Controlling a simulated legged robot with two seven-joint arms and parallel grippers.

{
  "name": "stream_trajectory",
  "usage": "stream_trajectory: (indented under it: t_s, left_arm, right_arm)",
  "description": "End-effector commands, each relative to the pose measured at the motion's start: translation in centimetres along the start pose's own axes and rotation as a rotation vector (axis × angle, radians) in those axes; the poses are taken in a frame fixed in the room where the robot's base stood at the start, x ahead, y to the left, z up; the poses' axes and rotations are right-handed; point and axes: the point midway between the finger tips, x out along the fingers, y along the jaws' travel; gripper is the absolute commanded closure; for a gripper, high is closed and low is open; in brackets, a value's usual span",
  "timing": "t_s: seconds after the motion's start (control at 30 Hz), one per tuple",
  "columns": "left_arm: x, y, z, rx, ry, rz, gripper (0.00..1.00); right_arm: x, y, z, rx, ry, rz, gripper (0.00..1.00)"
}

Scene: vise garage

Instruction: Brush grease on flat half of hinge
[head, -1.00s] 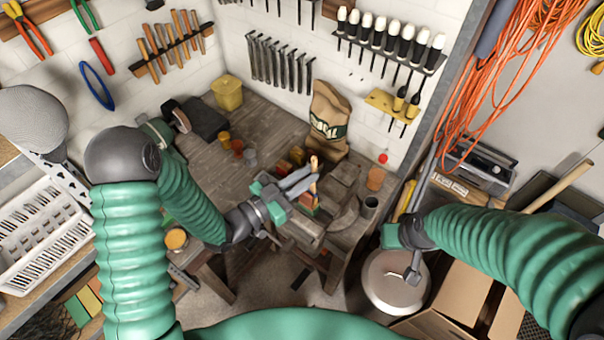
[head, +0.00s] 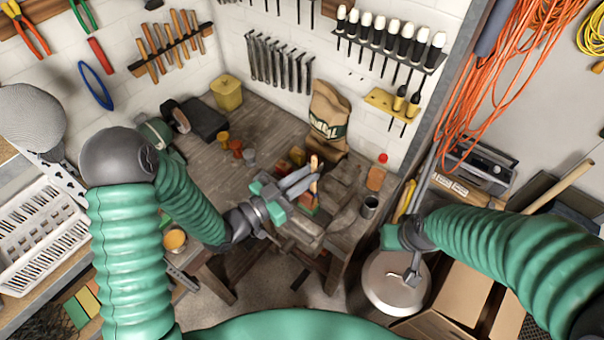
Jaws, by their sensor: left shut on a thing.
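My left gripper (head: 312,170) reaches over the workbench in the middle of the head view. It is shut on a brush (head: 314,187), whose light wooden handle end sticks up between the fingertips and whose lower part hangs below them. The hinge cannot be made out; the gripper and the clutter around it may hide it. My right gripper (head: 413,275) hangs at the right of the bench, above a round metal lid. Its fingers are small and seen from above, so I cannot tell whether they are open.
The wooden workbench (head: 205,175) stands in the corner. On it are a paper sack (head: 328,117), a yellow container (head: 227,93), small cups (head: 236,147) and a grey can (head: 370,206). The round lid (head: 394,284) and a cardboard box (head: 468,290) are at the lower right.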

Motion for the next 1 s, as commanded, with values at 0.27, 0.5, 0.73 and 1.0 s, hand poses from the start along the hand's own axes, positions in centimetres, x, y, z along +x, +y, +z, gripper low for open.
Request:
stream_trajectory:
  t_s: [0.27, 0.5, 0.73, 1.0]
  left_arm:
    - [-0.1, -0.7, 0.0, -0.001, -0.002, -0.001, 1.00]
    - [-0.3, -1.5, -0.1, -0.002, -0.002, 0.000, 1.00]
    - [-0.2, -0.8, 0.0, -0.002, -0.001, 0.001, 1.00]
    - [0.0, 0.1, 0.1, -0.002, -0.002, 0.001, 1.00]
  right_arm:
    - [0.1, 0.0, 0.0, 0.000, 0.000, 0.000, 1.00]
    - [0.1, 0.0, 0.0, 0.000, 0.000, 0.000, 1.00]
    - [0.3, 0.0, 0.1, 0.000, 0.000, 0.000, 1.00]
    - [0.6, 0.0, 0.1, 0.000, 0.000, 0.000, 1.00]
